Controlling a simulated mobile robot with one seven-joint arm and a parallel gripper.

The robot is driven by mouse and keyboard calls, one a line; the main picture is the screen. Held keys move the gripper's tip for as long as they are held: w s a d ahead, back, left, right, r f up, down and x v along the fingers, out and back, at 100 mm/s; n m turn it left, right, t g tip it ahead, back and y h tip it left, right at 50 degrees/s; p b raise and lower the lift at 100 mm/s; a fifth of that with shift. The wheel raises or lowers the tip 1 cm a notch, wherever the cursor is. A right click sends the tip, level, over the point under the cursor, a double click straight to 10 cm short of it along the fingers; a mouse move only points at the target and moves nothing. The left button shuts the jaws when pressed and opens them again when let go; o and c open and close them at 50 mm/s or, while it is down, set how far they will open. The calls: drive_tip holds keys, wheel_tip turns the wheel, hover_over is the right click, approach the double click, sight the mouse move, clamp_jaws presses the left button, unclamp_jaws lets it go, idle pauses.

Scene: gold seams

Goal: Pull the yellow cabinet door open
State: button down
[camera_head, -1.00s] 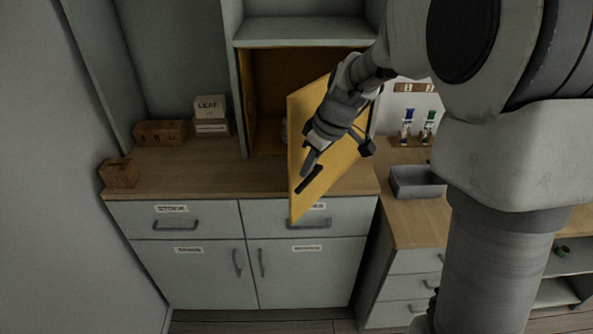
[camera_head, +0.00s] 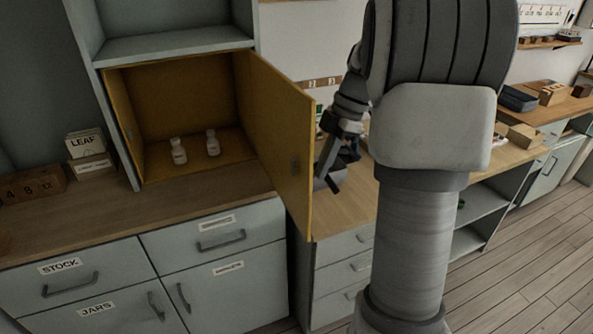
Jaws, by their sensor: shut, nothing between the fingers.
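The yellow cabinet door (camera_head: 280,120) stands wide open, swung out to the right of its compartment and past the counter's front edge. The yellow compartment (camera_head: 185,100) is exposed, with two small white bottles standing inside, a left one (camera_head: 178,151) and a right one (camera_head: 212,143). My gripper (camera_head: 328,183) is shut and empty, just right of the door's free edge. I cannot tell whether it touches the door, and its fingertips are partly hard to make out.
Grey drawers and cupboards labelled STOCK (camera_head: 69,267) and JARS lie below the wooden counter (camera_head: 120,205). LEAF boxes (camera_head: 86,143) and numbered wooden blocks (camera_head: 32,184) stand at left. Wooden floor (camera_head: 520,270) is open at right.

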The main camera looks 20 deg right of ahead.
drive_tip(key=shift+w+d, duration=0.1)
drive_tip(key=shift+d, duration=1)
drive_tip(key=shift+r, duration=0.1)
